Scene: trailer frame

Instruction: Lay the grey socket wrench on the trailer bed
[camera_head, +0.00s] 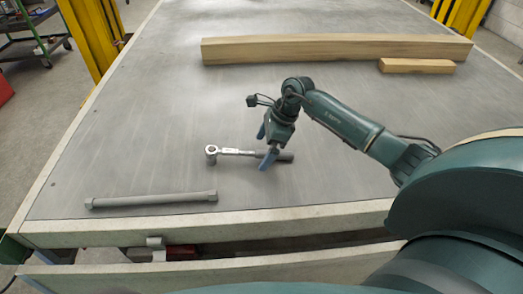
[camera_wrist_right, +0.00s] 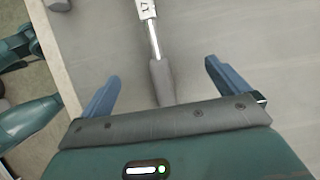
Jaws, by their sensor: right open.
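The grey socket wrench (camera_head: 236,152) lies flat on the trailer bed (camera_head: 130,130), its round ratchet head to the left and its dark handle to the right. My right gripper (camera_head: 265,152) is low over the handle, with blue fingers apart. In the right wrist view, the handle (camera_wrist_right: 162,85) lies between the open fingers of the gripper (camera_wrist_right: 162,72), with a gap on both sides. The wrench head is cut off at the top there. My left gripper is not in view.
A grey bar with thicker ends (camera_head: 152,200) lies near the bed's front left edge. A long wooden beam (camera_head: 330,49) and a short wooden block (camera_head: 417,66) lie at the back. Yellow posts (camera_head: 92,38) stand beside the bed. The left middle of the bed is clear.

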